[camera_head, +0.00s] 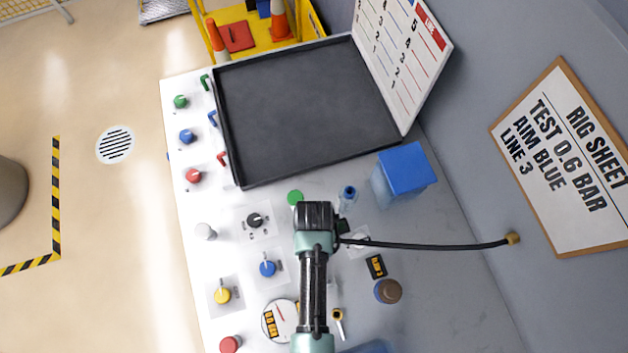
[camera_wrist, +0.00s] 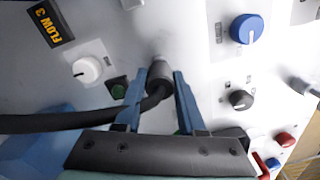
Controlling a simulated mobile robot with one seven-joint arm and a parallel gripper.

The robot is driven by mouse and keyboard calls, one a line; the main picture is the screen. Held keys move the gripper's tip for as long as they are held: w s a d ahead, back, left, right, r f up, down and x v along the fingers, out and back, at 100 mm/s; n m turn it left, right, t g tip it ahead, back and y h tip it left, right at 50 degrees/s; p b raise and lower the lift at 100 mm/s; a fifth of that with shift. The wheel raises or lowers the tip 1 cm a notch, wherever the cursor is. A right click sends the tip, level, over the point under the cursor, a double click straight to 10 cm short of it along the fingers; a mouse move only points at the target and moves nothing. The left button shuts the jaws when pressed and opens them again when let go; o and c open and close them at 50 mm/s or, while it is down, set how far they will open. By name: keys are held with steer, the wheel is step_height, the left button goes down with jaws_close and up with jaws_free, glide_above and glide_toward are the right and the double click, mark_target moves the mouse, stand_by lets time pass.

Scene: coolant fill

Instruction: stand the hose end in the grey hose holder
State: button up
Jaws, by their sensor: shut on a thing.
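In the wrist view my gripper (camera_wrist: 157,80) has its two blue fingers closed on either side of the hose end (camera_wrist: 160,73), a short dark grey cylinder. The black hose (camera_wrist: 60,122) bends from it to the left. In the head view my gripper (camera_head: 315,216) is over the white panel, and the hose (camera_head: 430,246) runs right to a brass wall fitting (camera_head: 512,238). The fingers and hose end are hidden there. I cannot clearly pick out the grey hose holder, nor tell whether the hose end touches anything below.
A black tray (camera_head: 235,165) lies beyond my gripper. A blue box (camera_head: 405,168) and a small blue-topped item (camera_head: 348,192) stand to the right. Several knobs, including a blue one (camera_head: 267,268) and a black one (camera_head: 255,220), rise from the panel. A brown-topped item (camera_head: 388,291) stands nearer.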

steer(key=shift+f+b, duration=0.55)
steer(key=shift+f, duration=0.35)
steer(key=o, duration=1.1)
steer(key=shift+o, duration=0.2)
step_height(320, 180, up, 13)
steer(key=b, duration=0.1)
